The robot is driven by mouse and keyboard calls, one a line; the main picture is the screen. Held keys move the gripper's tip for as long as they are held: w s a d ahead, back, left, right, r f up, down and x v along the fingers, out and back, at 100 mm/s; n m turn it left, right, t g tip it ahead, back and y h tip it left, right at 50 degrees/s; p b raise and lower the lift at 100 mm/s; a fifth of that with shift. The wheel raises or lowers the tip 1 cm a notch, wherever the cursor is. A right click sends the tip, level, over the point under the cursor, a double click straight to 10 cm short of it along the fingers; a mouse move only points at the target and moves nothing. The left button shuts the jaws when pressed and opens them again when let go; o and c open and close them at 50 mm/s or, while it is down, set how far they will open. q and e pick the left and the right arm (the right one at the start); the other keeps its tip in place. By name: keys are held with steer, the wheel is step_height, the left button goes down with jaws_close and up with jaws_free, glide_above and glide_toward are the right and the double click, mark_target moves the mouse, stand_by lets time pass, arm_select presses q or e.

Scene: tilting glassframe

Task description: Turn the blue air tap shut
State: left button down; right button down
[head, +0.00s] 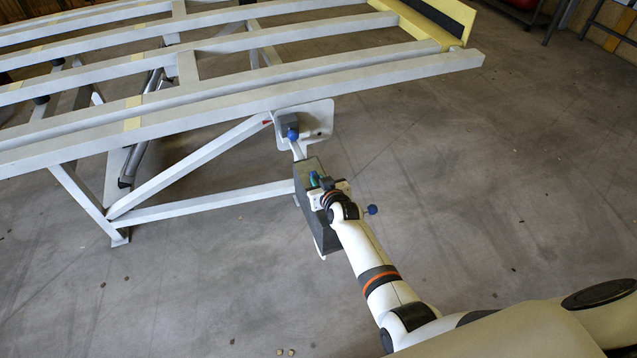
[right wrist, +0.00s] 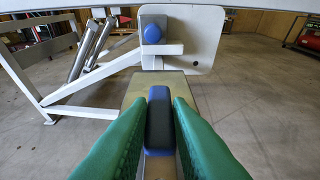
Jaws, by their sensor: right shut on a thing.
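The blue air tap (right wrist: 159,122) shows in the right wrist view as a dark blue handle with a brighter blue end, set over a grey box. It points away from the camera, in line with the fingers. My right gripper (right wrist: 160,112) has its green fingers shut on this handle, one on each side. In the head view my right gripper (head: 316,181) is at the top of the grey box (head: 309,171), below the frame's near corner. There the gripper and wrist hide most of the tap. My left gripper is not in view.
A white plate (head: 321,117) with a separate blue knob (head: 292,134) stands just beyond the box, under the white slatted frame (head: 240,97). The concrete floor to the right is clear.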

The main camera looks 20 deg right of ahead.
steer(key=c, duration=1.4)
jaws_free()
steer(key=shift+o, duration=0.4)
steer(key=p+v, duration=0.2)
steer(key=v, duration=1)
steer(key=shift+p, duration=0.3)
